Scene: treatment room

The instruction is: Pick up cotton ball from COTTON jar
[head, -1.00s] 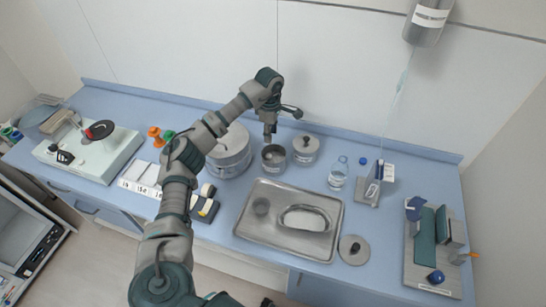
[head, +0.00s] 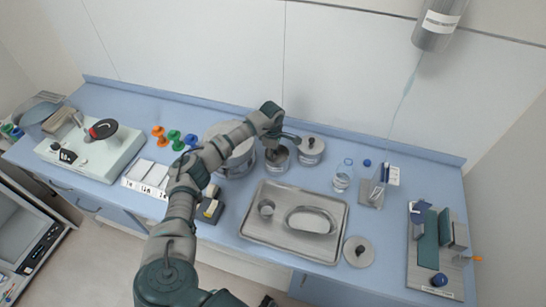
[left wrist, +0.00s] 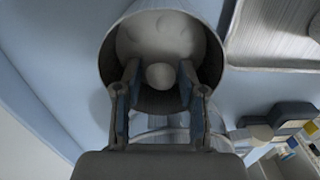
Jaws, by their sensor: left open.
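The open metal jar (head: 286,165) stands at the back middle of the counter, and its label cannot be read. My left gripper (head: 273,154) points down into its mouth. In the left wrist view, several whitish cotton balls lie deep inside the jar (left wrist: 112,58). My left gripper (left wrist: 159,80) is open, with its two fingers inside the rim. One cotton ball (left wrist: 159,76) shows between the fingertips; I cannot tell if they touch it. My right gripper is not clearly seen.
A lidded jar (head: 310,150) stands close right of the open jar, a large pot (head: 238,165) close left. A steel tray (head: 255,232) holds a small cup (head: 266,207) and an oval dish (head: 310,222). A loose lid (head: 358,253) lies right of the tray. A bottle (head: 343,176) stands behind.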

